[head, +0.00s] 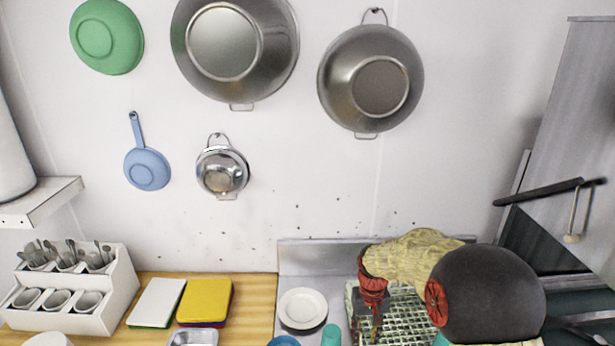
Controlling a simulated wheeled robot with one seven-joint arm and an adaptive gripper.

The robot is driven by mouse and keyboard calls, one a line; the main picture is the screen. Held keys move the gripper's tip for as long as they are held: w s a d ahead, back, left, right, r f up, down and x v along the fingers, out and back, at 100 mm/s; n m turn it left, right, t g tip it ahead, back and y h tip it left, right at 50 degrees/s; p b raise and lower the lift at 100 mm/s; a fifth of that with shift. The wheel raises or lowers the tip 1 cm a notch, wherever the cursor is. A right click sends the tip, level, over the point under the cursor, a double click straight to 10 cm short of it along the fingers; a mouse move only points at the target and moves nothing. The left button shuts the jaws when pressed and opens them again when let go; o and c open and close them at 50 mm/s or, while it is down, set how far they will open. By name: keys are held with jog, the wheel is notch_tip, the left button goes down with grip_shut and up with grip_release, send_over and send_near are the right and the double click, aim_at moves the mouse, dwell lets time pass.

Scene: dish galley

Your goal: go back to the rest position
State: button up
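My gripper (372,328) is at the lower right of the head view and points down. Its dark fingers are in front of the left part of a pale mesh rack (405,318). They are small and run down towards the bottom edge of the picture. I cannot tell whether they are apart or together, and I see no object clearly held between them. My arm comes in from the right, with a yellow cover and a large dark joint, and hides part of the rack.
A white plate (303,308) and a teal cup (331,335) stand left of my gripper. Cutting boards (205,302) and a cutlery holder (122,290) are further left. Pans and bowls hang on the wall. A dark handle (540,192) juts out at right.

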jog(key=s+r+t+b, duration=0.3)
jog(key=s+r, duration=0.4)
jog(key=s, duration=0.6)
jog(key=s+r+t+b, duration=0.3)
jog(key=s+r+b, duration=0.3)
jog(key=s, duration=0.7)
jog(key=shift+s+d+r, duration=0.35)
jog(key=shift+s+r, duration=0.05)
jog(key=shift+r, duration=0.85)
